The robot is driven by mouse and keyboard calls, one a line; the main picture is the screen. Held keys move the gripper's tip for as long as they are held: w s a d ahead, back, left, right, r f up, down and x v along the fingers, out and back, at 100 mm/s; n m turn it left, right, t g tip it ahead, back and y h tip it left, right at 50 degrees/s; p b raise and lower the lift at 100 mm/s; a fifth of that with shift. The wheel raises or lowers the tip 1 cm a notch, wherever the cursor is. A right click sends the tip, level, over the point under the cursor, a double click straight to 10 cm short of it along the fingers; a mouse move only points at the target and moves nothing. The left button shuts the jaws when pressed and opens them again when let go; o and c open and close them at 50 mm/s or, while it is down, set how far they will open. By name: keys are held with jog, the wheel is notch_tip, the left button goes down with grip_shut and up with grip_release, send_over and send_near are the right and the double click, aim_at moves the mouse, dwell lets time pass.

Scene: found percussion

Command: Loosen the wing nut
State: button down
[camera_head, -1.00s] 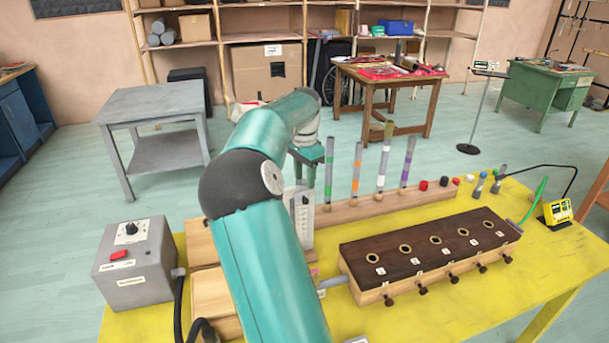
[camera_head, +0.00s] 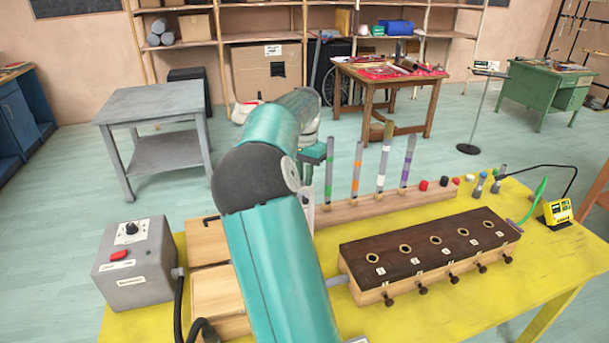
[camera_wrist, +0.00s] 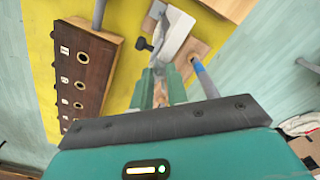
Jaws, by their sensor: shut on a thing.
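My gripper (camera_wrist: 160,92) points down in the wrist view, with its green fingers close together on a small part at the end of a pale grey upright piece (camera_wrist: 176,32). That part is mostly hidden by the fingers; it appears to be the wing nut, but its wings do not show clearly. A dark knob (camera_wrist: 143,44) stands out just left of the pale piece, apart from the fingers. In the head view my teal arm hides the fingertips and most of the pale upright piece.
A grey tube with a blue band (camera_wrist: 205,77) stands close to the right finger. A dark-topped box with several holes (camera_head: 430,246) lies to the right on the yellow table (camera_head: 480,310). Other banded tubes (camera_head: 357,168) stand in a wooden rail behind. A grey control box (camera_head: 137,265) is at left.

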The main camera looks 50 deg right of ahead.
jog(key=n, duration=0.4)
jog(key=shift+r, duration=0.1)
jog(key=n, duration=0.3)
jog(key=shift+n, duration=0.6)
jog(key=n, duration=0.4)
